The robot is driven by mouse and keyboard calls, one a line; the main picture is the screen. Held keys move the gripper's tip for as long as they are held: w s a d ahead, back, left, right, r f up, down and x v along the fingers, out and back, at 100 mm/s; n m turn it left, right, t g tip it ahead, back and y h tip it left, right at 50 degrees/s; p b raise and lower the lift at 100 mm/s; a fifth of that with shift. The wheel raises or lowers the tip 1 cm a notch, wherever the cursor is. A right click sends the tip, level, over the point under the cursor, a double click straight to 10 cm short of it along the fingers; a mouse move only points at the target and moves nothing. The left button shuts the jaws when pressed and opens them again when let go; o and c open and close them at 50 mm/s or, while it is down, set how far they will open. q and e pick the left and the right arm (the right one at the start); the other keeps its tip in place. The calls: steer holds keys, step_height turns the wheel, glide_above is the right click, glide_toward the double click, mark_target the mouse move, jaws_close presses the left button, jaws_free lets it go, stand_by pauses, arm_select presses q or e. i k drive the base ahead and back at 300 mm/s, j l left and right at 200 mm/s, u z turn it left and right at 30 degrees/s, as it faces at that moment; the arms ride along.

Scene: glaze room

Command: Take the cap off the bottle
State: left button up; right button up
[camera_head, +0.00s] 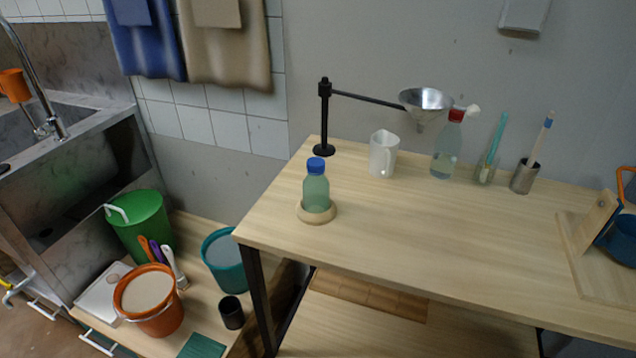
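A translucent green bottle (316,192) stands upright near the left end of the wooden table. Its blue cap (316,164) sits on top of its neck. The bottle's base rests in a round wooden ring or holder (317,213). A second, clear bottle (445,155) with a red top (456,116) stands farther back to the right. Neither of my grippers shows in the head view.
Behind the bottle, a black stand (324,120) holds a metal funnel (427,102) out to the right. A white jug (383,154) and brush holders (522,177) stand at the back. The table (430,240) is clear in front. Buckets stand lower left.

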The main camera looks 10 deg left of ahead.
mark_target(315, 187)
steer(key=l+u, duration=0.4)
steer(key=k+l+u, duration=0.1)
steer(key=u, duration=0.25)
steer(key=k+l, duration=0.05)
